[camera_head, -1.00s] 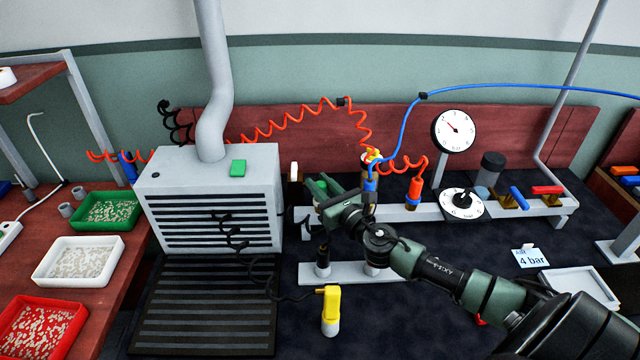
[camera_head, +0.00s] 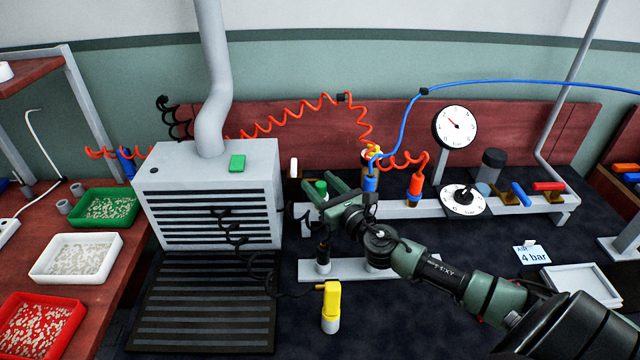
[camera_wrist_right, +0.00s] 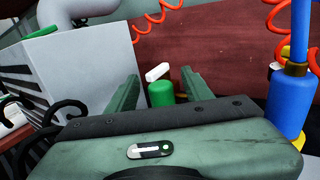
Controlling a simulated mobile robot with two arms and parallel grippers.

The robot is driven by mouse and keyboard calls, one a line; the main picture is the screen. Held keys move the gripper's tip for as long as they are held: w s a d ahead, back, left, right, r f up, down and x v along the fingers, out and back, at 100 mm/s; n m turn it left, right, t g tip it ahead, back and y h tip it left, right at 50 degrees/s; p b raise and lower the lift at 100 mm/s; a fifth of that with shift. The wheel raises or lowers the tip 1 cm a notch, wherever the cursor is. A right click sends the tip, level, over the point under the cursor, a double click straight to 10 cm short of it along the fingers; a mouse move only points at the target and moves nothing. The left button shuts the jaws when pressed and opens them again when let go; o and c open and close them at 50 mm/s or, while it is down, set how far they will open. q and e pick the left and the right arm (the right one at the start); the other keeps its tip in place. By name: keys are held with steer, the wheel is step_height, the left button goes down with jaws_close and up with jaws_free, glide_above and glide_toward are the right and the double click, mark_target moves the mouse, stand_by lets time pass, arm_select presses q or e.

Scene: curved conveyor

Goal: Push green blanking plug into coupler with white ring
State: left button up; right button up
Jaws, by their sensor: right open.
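The green blanking plug (camera_head: 321,187) stands upright at the left end of the grey rail, and its lower part is hidden by my gripper. It also shows in the right wrist view (camera_wrist_right: 161,93), between the two fingers with gaps on both sides. My right gripper (camera_head: 322,184) is open around it, reaching in from the front right. A coupler with a white ring cannot be made out; whatever is under the plug is hidden. My left gripper is not in view.
A blue coupling (camera_head: 370,187) and an orange coupling (camera_head: 415,188) stand on the rail to the right. A grey vented box (camera_head: 212,200) is close on the left. A yellow tool (camera_head: 331,305) stands in front. A white piece (camera_head: 293,168) is behind the gripper.

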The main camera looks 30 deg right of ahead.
mark_target(324, 188)
steer(key=s+b, duration=0.1)
steer(key=s, duration=0.5)
steer(key=shift+s+f, duration=0.1)
steer(key=shift+s+a, duration=0.1)
steer(key=shift+s, duration=0.55)
